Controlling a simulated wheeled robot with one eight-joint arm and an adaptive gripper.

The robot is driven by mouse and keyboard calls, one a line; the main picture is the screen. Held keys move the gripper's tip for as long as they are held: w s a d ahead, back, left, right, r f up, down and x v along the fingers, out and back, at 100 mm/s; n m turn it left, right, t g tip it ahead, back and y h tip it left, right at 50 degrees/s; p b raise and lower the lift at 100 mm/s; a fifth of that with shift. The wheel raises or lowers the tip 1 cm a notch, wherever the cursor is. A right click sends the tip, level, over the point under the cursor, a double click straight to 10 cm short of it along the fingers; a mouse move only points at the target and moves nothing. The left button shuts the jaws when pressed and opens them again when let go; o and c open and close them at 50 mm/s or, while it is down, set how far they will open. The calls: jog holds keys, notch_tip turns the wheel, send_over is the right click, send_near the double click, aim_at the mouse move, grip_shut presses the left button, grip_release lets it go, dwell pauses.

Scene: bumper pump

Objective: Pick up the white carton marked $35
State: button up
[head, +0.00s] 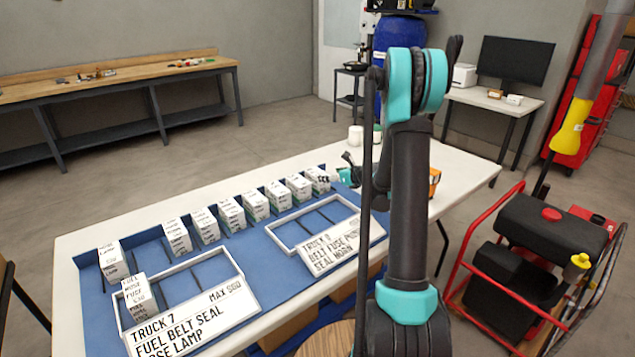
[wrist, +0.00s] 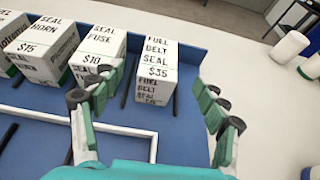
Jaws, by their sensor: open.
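The white carton marked $35 (wrist: 158,68) reads "FUEL BELT SEAL" and stands at the right end of the carton row in the wrist view. In the head view it appears to be the far-end carton (head: 317,179). My gripper (wrist: 157,88) is open and empty. In the wrist view its fingers show to the left and right of the carton, with a gap on each side. In the head view my gripper (head: 345,176) is close beside that carton, on its right.
A $10 "SEAL FUSE" carton (wrist: 97,52) stands left of the $35 one, with a $15 carton (wrist: 42,46) beyond. White frames with signs, TRUCK 7 (head: 190,318) and another (head: 343,247), lie on the blue mat. White cylinders (wrist: 290,47) stand to the right.

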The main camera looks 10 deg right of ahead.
aim_at(317, 173)
jog(key=x, duration=0.9)
jog(key=shift+w+f, duration=0.1)
jog(key=shift+c, duration=0.5)
jog(key=c, duration=1.4)
